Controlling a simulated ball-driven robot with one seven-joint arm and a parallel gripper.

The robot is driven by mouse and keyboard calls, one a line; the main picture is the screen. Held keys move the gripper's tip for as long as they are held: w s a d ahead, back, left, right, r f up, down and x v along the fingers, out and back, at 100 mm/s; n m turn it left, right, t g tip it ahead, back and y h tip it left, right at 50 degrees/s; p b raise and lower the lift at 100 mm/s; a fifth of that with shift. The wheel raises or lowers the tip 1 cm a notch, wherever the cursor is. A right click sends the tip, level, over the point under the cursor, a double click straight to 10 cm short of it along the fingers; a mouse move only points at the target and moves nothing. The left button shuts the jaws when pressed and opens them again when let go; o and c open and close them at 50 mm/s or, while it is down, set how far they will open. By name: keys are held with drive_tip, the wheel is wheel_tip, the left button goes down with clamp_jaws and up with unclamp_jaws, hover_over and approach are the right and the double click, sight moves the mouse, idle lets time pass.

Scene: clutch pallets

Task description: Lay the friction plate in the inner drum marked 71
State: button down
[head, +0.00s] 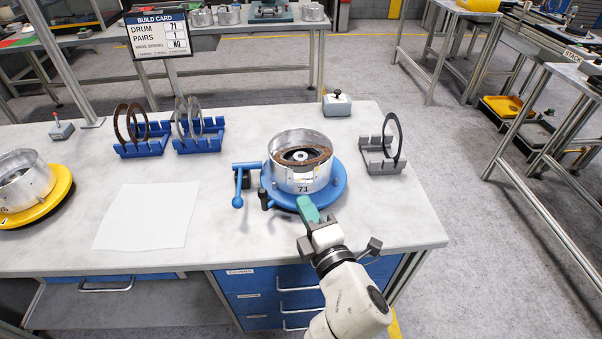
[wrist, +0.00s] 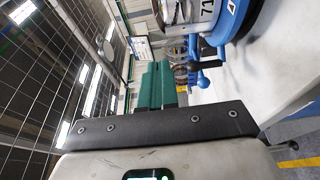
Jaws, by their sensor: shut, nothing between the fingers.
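The inner drum marked 71 (head: 301,183) is a silver cylinder standing in a blue round fixture (head: 335,193) on the bench. A brown friction plate (head: 318,161) is in the drum's mouth, near the rim, and looks tilted; I cannot tell how it seats. My gripper (head: 307,208) has green fingers, is shut and empty, and is just in front of the drum, low by the fixture's front edge. The wrist view shows the shut fingers (wrist: 153,85), with the drum (wrist: 195,12) and its 71 label at the top.
Blue racks hold brown rings (head: 133,122) and grey rings (head: 188,118) at the back left. A grey rack (head: 380,163) at the right holds one dark ring (head: 391,137). A blue handle (head: 239,186) sticks out left of the fixture. White paper (head: 147,216) lies at left.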

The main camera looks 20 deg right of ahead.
sight(303, 164)
drive_tip(key=shift+w+d+p, duration=0.25)
drive_tip(key=shift+w+d, duration=0.3)
drive_tip(key=shift+w, duration=0.9)
drive_tip(key=shift+w+d+p, duration=0.25)
drive_tip(key=shift+w+d, duration=0.25)
drive_tip(key=shift+w, duration=0.9)
drive_tip(key=shift+w+d+p, duration=0.25)
drive_tip(key=shift+w+d, duration=0.3)
drive_tip(key=shift+w, duration=0.9)
drive_tip(key=shift+w+d+p, duration=0.35)
drive_tip(key=shift+w+d, duration=0.2)
drive_tip(key=shift+d, duration=0.1)
drive_tip(key=shift+f, duration=0.1)
drive_tip(key=shift+f, duration=0.1)
